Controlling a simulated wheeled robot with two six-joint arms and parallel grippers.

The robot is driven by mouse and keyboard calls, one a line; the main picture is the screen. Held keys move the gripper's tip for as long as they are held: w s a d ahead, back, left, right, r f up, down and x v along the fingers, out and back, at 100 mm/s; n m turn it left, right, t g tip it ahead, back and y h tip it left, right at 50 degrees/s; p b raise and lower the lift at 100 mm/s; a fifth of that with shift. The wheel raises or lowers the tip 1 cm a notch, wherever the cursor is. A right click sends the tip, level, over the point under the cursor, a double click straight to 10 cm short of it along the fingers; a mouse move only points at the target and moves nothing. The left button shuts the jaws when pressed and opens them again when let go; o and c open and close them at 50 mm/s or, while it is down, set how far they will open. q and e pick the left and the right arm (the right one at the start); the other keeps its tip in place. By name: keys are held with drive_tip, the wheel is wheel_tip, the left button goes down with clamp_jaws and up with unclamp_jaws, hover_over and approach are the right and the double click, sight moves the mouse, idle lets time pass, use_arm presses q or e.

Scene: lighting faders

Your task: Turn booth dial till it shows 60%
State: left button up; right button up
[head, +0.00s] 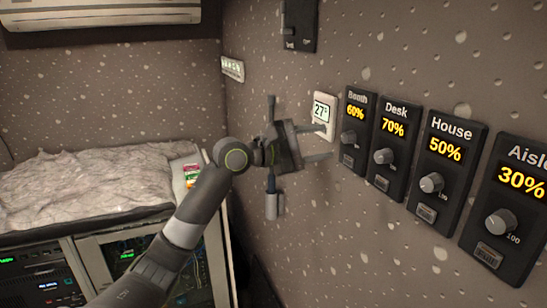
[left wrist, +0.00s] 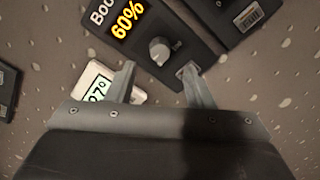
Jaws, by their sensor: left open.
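The Booth panel (head: 357,130) is a black wall plate with a yellow display that reads 60%. Its grey dial (head: 348,137) sits below the display. In the left wrist view the Booth panel (left wrist: 186,22) also shows 60%, and its dial (left wrist: 159,51) lies beyond and between my fingertips. My left gripper (head: 329,142) is open and empty, a little left of the Booth dial in the head view. The left wrist view shows its two fingers (left wrist: 158,75) spread apart, with the dial clear of both. My right gripper is not in view.
The Desk panel (head: 394,129) reads 70%, the House panel (head: 446,148) 50% and the Aisle panel (head: 521,182) 30%, each with its own dial. A white thermostat (head: 323,112) is just left of Booth. A cloth-covered rack (head: 90,190) stands at the left.

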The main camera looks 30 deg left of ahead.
use_arm(q)
drive_tip(key=b+v, duration=0.5)
drive_tip(key=v, duration=0.6)
drive_tip(key=shift+s+a, duration=0.2)
drive_tip(key=shift+s, duration=0.05)
idle(0.3)
